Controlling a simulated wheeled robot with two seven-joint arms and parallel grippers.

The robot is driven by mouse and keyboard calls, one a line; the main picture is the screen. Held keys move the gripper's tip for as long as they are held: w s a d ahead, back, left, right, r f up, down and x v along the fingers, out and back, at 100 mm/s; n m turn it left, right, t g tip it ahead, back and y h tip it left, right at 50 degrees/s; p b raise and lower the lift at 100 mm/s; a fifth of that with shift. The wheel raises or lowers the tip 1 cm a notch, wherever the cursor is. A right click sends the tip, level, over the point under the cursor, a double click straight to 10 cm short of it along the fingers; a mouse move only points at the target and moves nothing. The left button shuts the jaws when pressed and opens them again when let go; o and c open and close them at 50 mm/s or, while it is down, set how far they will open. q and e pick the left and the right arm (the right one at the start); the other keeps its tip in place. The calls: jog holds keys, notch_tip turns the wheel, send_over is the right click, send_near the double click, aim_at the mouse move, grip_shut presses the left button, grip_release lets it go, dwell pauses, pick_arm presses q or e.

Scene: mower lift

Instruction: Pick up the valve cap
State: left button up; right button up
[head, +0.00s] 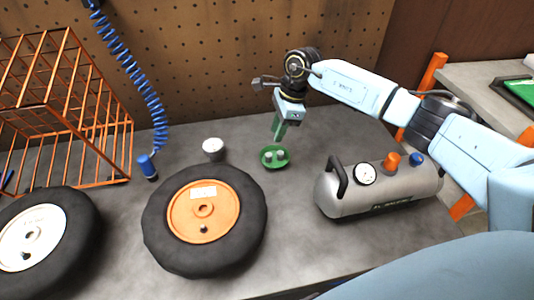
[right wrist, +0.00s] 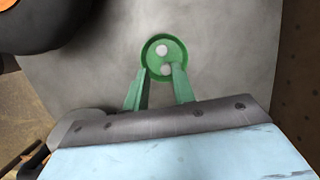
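A small green dish (head: 263,161) stands on the grey bench and holds two small pale round pieces, which look like valve caps. In the right wrist view, one piece (right wrist: 162,50) lies toward the far side of the dish (right wrist: 144,52). The other piece (right wrist: 166,70) lies near the fingertips. My right gripper (head: 279,133) points down above the dish. Its green fingers (right wrist: 161,72) are apart, with the nearer piece showing between the tips; I cannot tell whether they touch it. A dark valve stem (head: 204,229) shows on the orange-hubbed wheel. My left gripper is not in view.
An orange-hubbed wheel (head: 253,205) and a white-hubbed wheel (head: 75,235) lie at the left front. A white cup (head: 213,147) stands left of the dish. A silver compressor (head: 385,190) stands to the right. An orange wire rack (head: 60,95) and blue coiled hose (head: 135,75) are at left.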

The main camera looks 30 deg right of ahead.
aim_at(269, 154)
jog(key=x, duration=0.3)
jog(key=shift+w+a+f, duration=0.1)
jog(key=shift+a+f, duration=0.05)
jog(key=shift+f, duration=0.4)
jog(key=x, duration=0.4)
jog(key=shift+f, duration=0.45)
jog(key=shift+c, duration=0.4)
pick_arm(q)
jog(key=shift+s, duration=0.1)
pick_arm(e)
grip_shut()
